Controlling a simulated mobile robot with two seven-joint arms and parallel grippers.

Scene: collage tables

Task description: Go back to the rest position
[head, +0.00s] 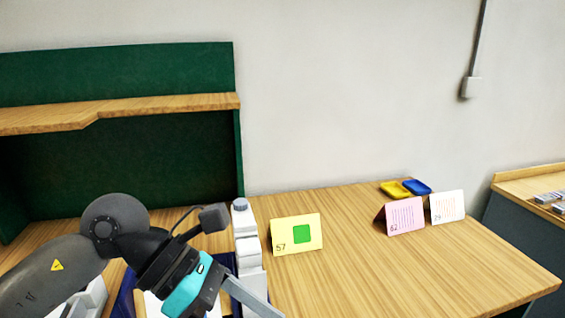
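My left arm comes in from the lower left, and its gripper (254,298) is at the bottom of the head view, low over the near part of the wooden table (340,285). A grey finger part points down to the right and runs out of the picture, so I cannot tell whether it is open or holds anything. My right gripper is not in view.
A white object with a blue-grey top (243,235) stands just behind my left gripper. A yellow card (285,240), pink card (404,217) and white card (447,207) stand on the table. Yellow (396,189) and blue (417,187) trays lie behind. The front right is clear.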

